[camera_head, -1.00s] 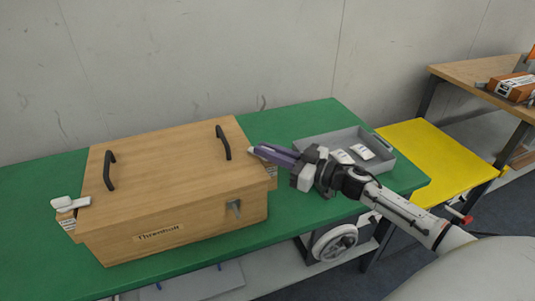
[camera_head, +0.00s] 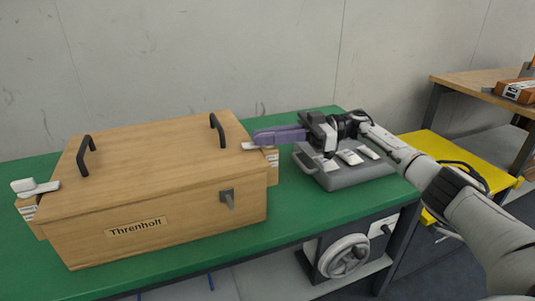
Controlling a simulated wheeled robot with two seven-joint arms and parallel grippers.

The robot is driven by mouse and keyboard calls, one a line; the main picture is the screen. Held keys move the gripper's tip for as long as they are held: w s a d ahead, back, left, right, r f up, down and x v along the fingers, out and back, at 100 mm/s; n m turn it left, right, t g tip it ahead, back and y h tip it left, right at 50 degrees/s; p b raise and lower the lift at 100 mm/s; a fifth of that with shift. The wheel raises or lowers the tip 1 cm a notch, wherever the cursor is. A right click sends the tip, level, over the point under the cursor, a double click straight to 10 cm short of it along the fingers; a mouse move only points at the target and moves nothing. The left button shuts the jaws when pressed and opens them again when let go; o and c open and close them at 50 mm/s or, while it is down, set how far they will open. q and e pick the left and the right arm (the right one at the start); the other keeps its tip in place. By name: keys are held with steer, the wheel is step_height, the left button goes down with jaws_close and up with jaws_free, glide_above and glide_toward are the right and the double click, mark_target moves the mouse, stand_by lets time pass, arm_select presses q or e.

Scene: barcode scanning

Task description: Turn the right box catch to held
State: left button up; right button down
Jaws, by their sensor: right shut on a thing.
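The wooden box (camera_head: 150,175), labelled "Threnholt", stands closed on the green table. The right catch (camera_head: 249,146), a small pale lever, is at the box's right edge near the top, partly hidden by my right gripper. My right gripper (camera_head: 262,138), with purple fingers, reaches in from the right and is shut on this catch. The left catch (camera_head: 38,189), a white lever with a rounded knob, sits at the box's left edge. My left gripper is not in view.
A grey tray (camera_head: 350,178) with several white pieces lies to the right, under my arm. The green table (camera_head: 205,248) is clear in front of the box.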

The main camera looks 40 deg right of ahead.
arm_select(q)
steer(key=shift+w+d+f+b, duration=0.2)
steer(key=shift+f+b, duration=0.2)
steer(key=shift+b, duration=0.65)
arm_select(e)
steer(key=shift+f+n+g, duration=0.2)
steer(key=shift+n+g, duration=0.3)
steer(key=shift+g, duration=0.3)
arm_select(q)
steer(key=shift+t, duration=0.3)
arm_select(e)
steer(key=shift+a, duration=0.1)
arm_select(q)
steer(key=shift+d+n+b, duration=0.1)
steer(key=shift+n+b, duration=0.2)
arm_select(e)
steer(key=shift+g+y, duration=0.3)
steer(key=shift+r, duration=0.1)
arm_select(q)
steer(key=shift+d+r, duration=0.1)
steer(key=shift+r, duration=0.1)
arm_select(e)
steer(key=shift+n, duration=0.3)
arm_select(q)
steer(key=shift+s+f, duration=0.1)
arm_select(e)
steer(key=c, duration=1.8)
jaws_free()
steer(key=shift+c, duration=0.2)
